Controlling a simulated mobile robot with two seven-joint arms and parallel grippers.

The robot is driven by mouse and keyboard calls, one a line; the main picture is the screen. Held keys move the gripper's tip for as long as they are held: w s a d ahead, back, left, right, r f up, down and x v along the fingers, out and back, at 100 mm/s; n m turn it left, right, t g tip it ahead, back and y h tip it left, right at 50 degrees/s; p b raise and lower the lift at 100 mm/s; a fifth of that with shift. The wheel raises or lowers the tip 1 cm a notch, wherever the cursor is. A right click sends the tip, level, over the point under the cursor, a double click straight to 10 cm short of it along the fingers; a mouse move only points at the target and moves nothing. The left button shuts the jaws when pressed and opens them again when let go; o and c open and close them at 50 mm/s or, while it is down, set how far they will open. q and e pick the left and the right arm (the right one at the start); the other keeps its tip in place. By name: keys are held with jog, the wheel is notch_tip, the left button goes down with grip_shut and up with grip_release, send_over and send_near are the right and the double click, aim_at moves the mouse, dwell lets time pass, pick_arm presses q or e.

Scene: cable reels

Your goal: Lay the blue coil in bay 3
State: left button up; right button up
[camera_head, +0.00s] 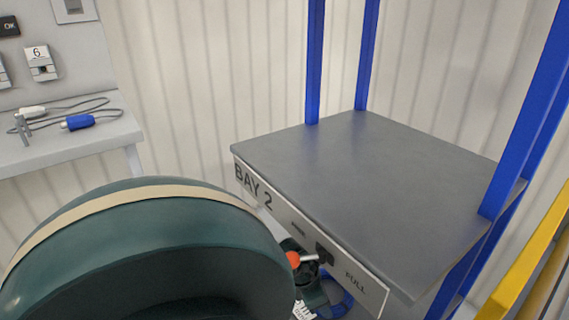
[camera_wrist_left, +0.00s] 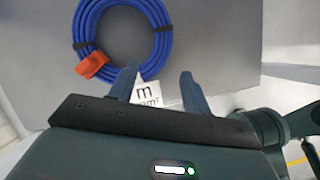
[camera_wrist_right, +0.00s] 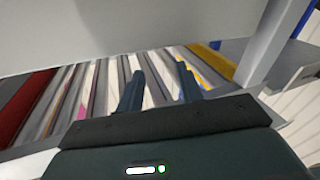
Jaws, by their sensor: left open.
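The blue coil (camera_wrist_left: 160,30) lies on a grey surface in the left wrist view, with black ties, an orange clip (camera_wrist_left: 92,65) and a white printed tag (camera_wrist_left: 147,94). My left gripper (camera_wrist_left: 159,75) is open at the coil's near edge, its fingers around the tag area; contact cannot be told. In the head view a bit of blue cable (camera_head: 342,302) shows below the BAY 2 shelf (camera_head: 350,170), mostly hidden by my arm. My right gripper (camera_wrist_right: 158,82) is open and empty in the right wrist view. No bay 3 label shows.
A side bench (camera_head: 70,145) at left holds small cables. Blurred coloured strips (camera_wrist_right: 90,90) lie beyond my right gripper.

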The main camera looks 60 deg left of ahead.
pick_arm(q)
jog(key=s+a+p, duration=0.1)
jog(key=s+a, duration=0.1)
jog(key=s, duration=0.8)
jog(key=shift+a, duration=0.35)
pick_arm(e)
jog(key=shift+w+d+m+g+h, duration=0.1)
jog(key=shift+d+m+g+h, duration=0.25)
jog(key=shift+g+h, duration=0.2)
pick_arm(q)
jog(key=shift+f, duration=0.1)
